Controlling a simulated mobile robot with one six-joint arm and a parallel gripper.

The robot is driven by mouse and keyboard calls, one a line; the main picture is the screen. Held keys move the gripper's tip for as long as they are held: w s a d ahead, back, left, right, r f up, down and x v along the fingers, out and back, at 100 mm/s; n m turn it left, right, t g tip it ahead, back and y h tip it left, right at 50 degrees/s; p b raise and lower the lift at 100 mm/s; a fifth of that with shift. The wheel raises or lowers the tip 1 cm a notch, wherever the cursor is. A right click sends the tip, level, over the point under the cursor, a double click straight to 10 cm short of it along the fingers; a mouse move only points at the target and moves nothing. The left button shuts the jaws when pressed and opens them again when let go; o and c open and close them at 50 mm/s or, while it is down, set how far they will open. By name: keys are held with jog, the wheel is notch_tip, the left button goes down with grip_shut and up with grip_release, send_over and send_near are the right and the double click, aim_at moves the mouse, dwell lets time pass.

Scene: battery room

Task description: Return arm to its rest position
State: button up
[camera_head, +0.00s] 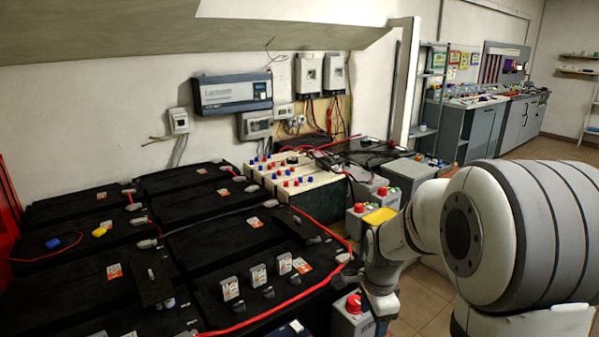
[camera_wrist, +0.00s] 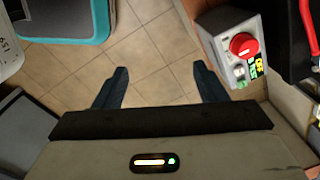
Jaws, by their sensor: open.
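My arm reaches across the right side of the head view, its large white joint close to the camera. My gripper (camera_head: 381,303) hangs beside the right edge of the battery bench. In the wrist view my gripper (camera_wrist: 160,82) is open, with two dark fingers wide apart. Nothing is between them but the tiled floor below. A grey control box with a red button (camera_wrist: 242,44) is to the right of the fingers, apart from them. A similar red-button box (camera_head: 352,312) shows left of my gripper in the head view.
Black batteries (camera_head: 215,246) with red cables fill the left and middle. More red-button boxes stand near a yellow-topped item (camera_head: 380,215). A teal-edged object (camera_wrist: 104,22) is at the wrist view's upper left. Tiled floor (camera_wrist: 150,50) is clear between.

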jog(key=s+a+r+n+t+p, duration=0.1)
jog(key=s+r+n+p, duration=0.6)
jog(key=s+r+n, duration=0.8)
notch_tip(320, 180, up, 2)
jog(key=shift+s+r+n+t, duration=0.15)
jog(key=shift+s+n+t, duration=0.3)
jog(key=shift+s, duration=0.5)
